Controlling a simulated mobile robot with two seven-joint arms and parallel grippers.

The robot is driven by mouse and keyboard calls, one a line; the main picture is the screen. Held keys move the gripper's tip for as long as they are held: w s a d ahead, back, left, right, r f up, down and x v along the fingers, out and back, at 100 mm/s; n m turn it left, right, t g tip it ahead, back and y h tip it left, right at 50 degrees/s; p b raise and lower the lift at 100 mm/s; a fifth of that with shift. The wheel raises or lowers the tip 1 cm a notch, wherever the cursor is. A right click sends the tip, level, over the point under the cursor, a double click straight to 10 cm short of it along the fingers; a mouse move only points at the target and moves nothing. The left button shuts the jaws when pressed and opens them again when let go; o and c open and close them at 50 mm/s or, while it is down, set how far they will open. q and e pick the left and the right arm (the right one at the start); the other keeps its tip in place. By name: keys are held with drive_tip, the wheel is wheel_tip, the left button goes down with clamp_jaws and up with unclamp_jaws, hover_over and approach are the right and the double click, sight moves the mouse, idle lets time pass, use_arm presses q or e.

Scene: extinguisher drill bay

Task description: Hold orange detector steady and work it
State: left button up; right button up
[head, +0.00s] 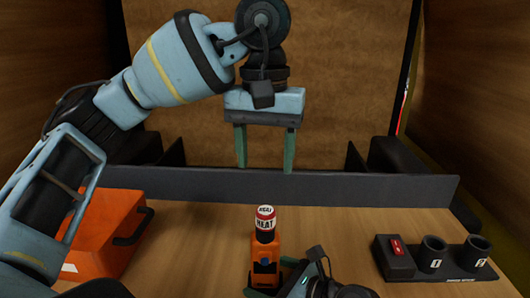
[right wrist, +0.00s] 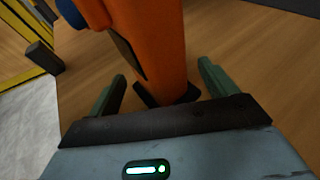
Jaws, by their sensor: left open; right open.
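The orange detector (head: 265,258) stands upright near the front middle of the table, with a dark collar and a red-and-white cap (head: 265,220) marked HEAT on top. In the right wrist view its orange body (right wrist: 157,45) rises between the fingers. My right gripper (right wrist: 160,90) is open, with one green finger on each side of the body and gaps visible. In the head view the right gripper is low, beside the detector's base and partly cut off by the bottom edge. My left gripper (head: 264,165) is open and empty, pointing down above and behind the detector.
An orange case (head: 105,232) with a dark handle sits at the left. A dark holder (head: 437,262) with a red switch and two round cups stands at the right. A low grey wall (head: 330,188) runs along the table's back.

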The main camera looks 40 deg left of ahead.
drive_tip(key=v, duration=1.2)
